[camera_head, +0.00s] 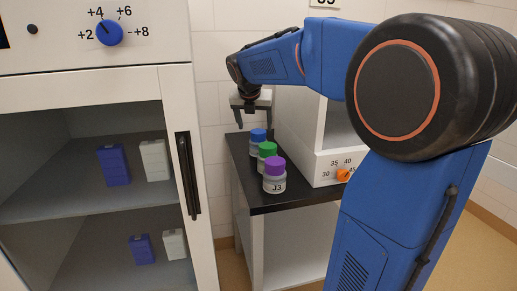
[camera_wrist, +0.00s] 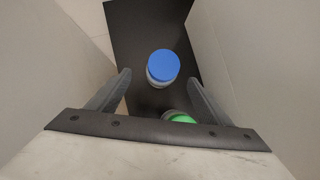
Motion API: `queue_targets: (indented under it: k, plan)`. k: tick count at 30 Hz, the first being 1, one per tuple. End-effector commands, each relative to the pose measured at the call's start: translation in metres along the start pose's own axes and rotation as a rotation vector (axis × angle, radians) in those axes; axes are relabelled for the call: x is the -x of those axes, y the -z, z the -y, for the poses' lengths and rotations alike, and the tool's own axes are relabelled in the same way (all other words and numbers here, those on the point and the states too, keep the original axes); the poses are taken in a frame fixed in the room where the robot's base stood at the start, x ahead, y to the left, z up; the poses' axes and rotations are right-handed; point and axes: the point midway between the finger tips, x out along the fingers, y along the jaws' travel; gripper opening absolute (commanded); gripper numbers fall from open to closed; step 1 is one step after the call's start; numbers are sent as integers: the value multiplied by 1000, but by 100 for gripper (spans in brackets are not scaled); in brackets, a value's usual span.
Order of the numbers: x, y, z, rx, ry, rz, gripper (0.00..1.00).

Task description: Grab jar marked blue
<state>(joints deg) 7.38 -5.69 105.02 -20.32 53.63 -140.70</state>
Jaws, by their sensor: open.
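The jar with the blue lid (camera_head: 258,135) stands upright at the back of a row of jars on the black bench top (camera_head: 300,193). It also shows in the wrist view, where its blue lid (camera_wrist: 163,65) lies ahead of and between my fingertips. My gripper (camera_head: 254,122) is open and empty, pointing down above the back of the bench, a little above the blue-lidded jar. In the wrist view its two fingers (camera_wrist: 160,80) are spread apart and do not appear to touch the jar. Any mark on the blue-lidded jar's body is not readable.
A white unit with an orange knob (camera_head: 343,175) is close on the right. A white cabinet with open shelves (camera_head: 95,205) and a black handle (camera_head: 188,175) is on the left.

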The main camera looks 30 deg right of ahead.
Motion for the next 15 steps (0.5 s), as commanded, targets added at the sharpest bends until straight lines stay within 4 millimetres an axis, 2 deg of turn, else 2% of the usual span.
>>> queue_targets:
  k: [1,9,15]
  plan:
    - [-11,1,1,0,3,-4,72]
    - [-56,1,1,-1,2,-2,72]
    - [-75,0,1,-1,1,-1,72]
